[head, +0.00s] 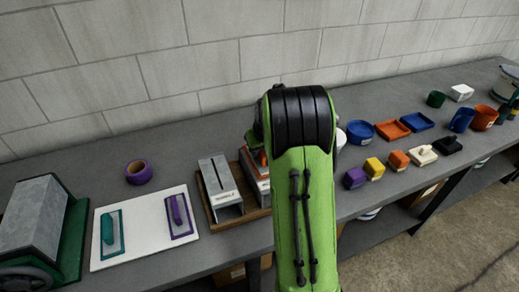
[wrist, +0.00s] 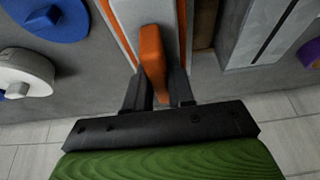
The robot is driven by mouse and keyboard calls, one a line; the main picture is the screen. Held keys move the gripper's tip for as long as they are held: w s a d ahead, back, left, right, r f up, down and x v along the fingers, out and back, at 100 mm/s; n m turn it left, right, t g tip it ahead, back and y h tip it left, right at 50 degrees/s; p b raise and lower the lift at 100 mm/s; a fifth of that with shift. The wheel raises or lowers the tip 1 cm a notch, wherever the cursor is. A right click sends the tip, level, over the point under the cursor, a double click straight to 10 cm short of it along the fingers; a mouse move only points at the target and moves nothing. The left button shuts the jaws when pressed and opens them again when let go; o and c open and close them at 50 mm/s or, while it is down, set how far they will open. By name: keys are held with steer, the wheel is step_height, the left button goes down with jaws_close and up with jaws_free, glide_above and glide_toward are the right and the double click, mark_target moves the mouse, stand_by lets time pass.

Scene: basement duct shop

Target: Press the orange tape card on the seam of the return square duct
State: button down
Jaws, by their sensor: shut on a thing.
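The orange tape card has an upright orange handle (wrist: 152,60) and a flat grey face with orange edges. My gripper (wrist: 157,88) is shut on that handle. The card lies over or just above the duct under my gripper; I cannot tell whether it touches. In the head view my arm hides most of that duct (head: 259,183), and a bit of orange (head: 262,157) shows beside the arm. A second grey duct (head: 221,185) with a dark slot along its top stands to its left. The labels are too small to read.
Both ducts stand in a wooden tray (head: 208,203). Left of it, a white board (head: 140,225) holds a teal card (head: 108,232) and a purple card (head: 178,215). A purple tape roll (head: 138,172) lies behind. Several coloured blocks and dishes stand to the right; a wall runs behind.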

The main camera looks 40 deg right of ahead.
steer(key=shift+s+f+b, duration=0.1)
steer(key=shift+f+b, duration=0.35)
steer(key=shift+f, duration=0.1)
stand_by(1.3)
steer(key=shift+r, duration=0.1)
step_height(320, 180, up, 8)
steer(key=p, duration=0.6)
steer(key=shift+r, duration=0.1)
